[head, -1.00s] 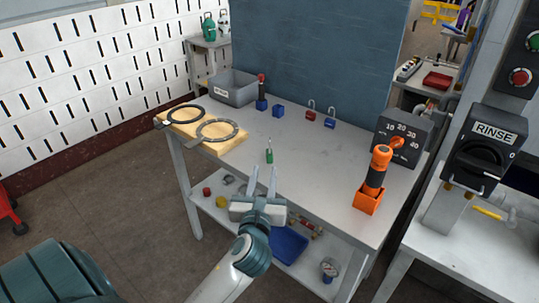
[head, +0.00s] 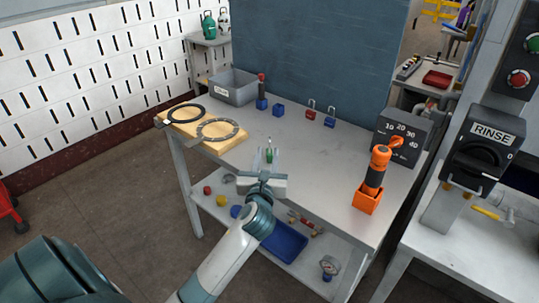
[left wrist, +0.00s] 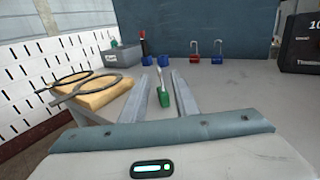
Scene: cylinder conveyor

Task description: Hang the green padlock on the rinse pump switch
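The green padlock (head: 269,155) stands near the front edge of the grey table, its shackle pointing up. My left gripper (head: 266,160) is open and its two fingers reach toward the padlock. In the left wrist view the green padlock (left wrist: 163,96) shows between the two fingers (left wrist: 165,95), with gaps on both sides. The rinse pump switch (head: 478,152) is a black rotary switch under a RINSE label at the right, on a grey post. My right gripper is not in view.
A red padlock (head: 311,114) and a blue padlock (head: 329,121) stand farther back. An orange-handled tool in an orange holder (head: 367,201) stands at right. Two ring tools lie on a wooden board (head: 228,144) at left, near a grey bin (head: 233,91). The table's middle is clear.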

